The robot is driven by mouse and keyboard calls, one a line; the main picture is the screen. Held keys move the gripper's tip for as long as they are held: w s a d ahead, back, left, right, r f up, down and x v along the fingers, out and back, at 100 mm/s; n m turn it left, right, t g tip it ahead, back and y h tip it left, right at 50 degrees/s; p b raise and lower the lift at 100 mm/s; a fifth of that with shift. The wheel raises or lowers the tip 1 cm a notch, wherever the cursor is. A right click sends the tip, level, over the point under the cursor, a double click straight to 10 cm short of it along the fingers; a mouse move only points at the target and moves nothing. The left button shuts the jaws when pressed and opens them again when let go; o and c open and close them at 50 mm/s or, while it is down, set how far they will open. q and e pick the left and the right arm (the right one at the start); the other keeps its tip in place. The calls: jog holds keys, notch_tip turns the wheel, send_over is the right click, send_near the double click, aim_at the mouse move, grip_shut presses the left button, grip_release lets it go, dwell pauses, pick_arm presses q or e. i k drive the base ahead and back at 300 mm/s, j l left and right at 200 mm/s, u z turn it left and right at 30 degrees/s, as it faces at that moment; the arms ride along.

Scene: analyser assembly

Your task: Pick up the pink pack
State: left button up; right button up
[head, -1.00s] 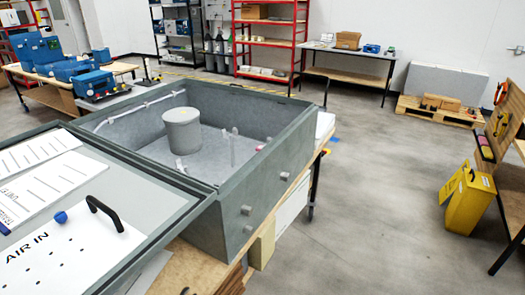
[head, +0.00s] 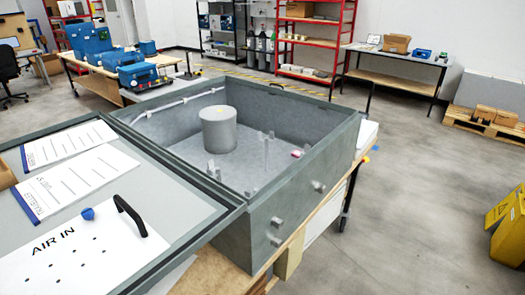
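No clearly recognisable pink pack shows now. A small pink-and-white piece (head: 297,153) sits inside the open grey analyser box (head: 335,165), by its right wall; it is too small to tell what it is. A grey cylinder (head: 218,130) stands on the box floor left of it. Neither of my grippers is in view.
The open lid (head: 180,215) lies at the left with paper sheets, a blue knob (head: 88,213) and a black handle (head: 130,215). Clear floor (head: 420,190) lies to the right. A yellow container (head: 508,230) stands at the right edge. Benches and red shelving (head: 310,45) are behind.

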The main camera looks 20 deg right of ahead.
aim_at(296, 153)
jog(key=i+l+u, duration=0.2)
jog(key=l, duration=0.2)
jog(key=i+l+u, duration=0.15)
jog(key=l, duration=0.25)
jog(key=i+l+u, duration=0.2)
jog(key=l, duration=0.25)
jog(key=l+u, duration=0.2)
jog(key=l, duration=0.25)
jog(key=l+u, duration=0.15)
jog(key=l, duration=0.35)
jog(key=i, duration=0.05)
